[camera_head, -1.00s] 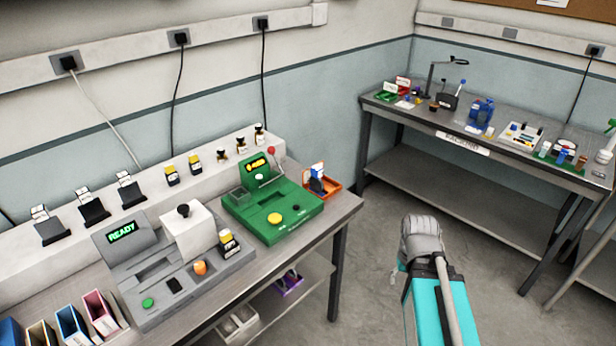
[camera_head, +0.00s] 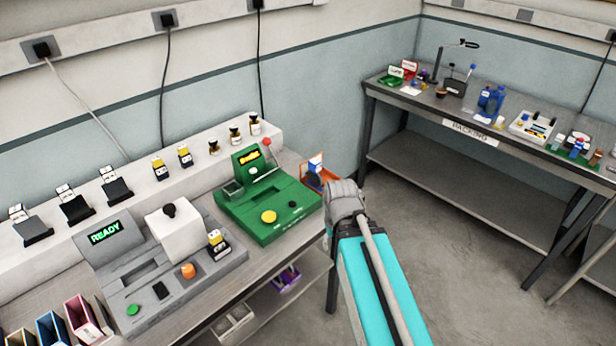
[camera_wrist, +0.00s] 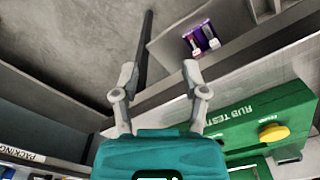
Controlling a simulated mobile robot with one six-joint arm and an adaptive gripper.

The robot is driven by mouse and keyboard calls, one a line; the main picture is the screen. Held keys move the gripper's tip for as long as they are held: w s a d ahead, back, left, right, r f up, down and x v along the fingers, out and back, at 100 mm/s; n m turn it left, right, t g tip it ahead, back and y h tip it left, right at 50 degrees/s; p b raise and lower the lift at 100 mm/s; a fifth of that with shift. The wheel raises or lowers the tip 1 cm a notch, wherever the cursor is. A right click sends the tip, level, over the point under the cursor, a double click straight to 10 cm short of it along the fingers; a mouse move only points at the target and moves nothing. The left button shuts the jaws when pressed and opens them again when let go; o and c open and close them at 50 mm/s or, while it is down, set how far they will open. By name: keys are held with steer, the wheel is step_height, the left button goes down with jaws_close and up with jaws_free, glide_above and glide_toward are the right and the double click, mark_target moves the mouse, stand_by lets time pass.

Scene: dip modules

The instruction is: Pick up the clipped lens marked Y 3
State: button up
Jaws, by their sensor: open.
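No marking Y 3 can be read in either view, so I cannot tell which piece is the clipped lens. Candidates on the wall ledge in the head view are small yellow-topped pieces (camera_head: 185,156) and black holders with white labelled tops (camera_head: 115,187). Another yellow-topped piece (camera_head: 217,243) stands at the grey machine (camera_head: 150,272) showing READY. My gripper (camera_wrist: 160,75) is open and empty in the wrist view, its fingers apart above the bench edge.
A purple tray (camera_wrist: 190,46) sits on the lower shelf. The packing table (camera_head: 520,150) stands right, with open floor between.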

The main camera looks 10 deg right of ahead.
mark_target(311, 165)
steer(key=shift+w+d, duration=0.1)
steer(key=o, duration=0.5)
steer(key=shift+w, duration=0.2)
steer(key=w+a+r+m+t+h, duration=0.1)
steer(key=w+m+h, duration=0.1)
steer(key=w, duration=0.2)
steer(key=w+a+r+m+h, duration=0.1)
steer(key=w+r+m+h, duration=0.1)
steer(key=w, duration=0.2)
steer(key=w+a+r+m+t+h+p, duration=0.1)
steer(key=w+m+h, duration=0.1)
steer(key=w, duration=0.2)
steer(key=shift+a+r+t, duration=0.15)
steer(key=shift+a+t, duration=0.15)
steer(key=w+a+r+m+t+h, duration=0.1)
steer(key=w+a+r, duration=0.1)
steer(key=w, duration=0.1)
steer(key=w+a+r+m+t+h, duration=0.1)
steer(key=w+a+r+m+t, duration=0.1)
steer(key=w+a+r, duration=0.1)
steer(key=w+a+r+m+t+h+p, duration=0.1)
steer(key=w+a+r+m+h, duration=0.1)
steer(key=w, duration=0.1)
steer(key=shift+w+a+r+t, duration=0.15)
steer(key=shift+a+r+t, duration=0.05)
steer(key=shift+a+t, duration=0.1)
steer(key=shift+d+f, duration=0.1)
steer(key=shift+d, duration=0.05)
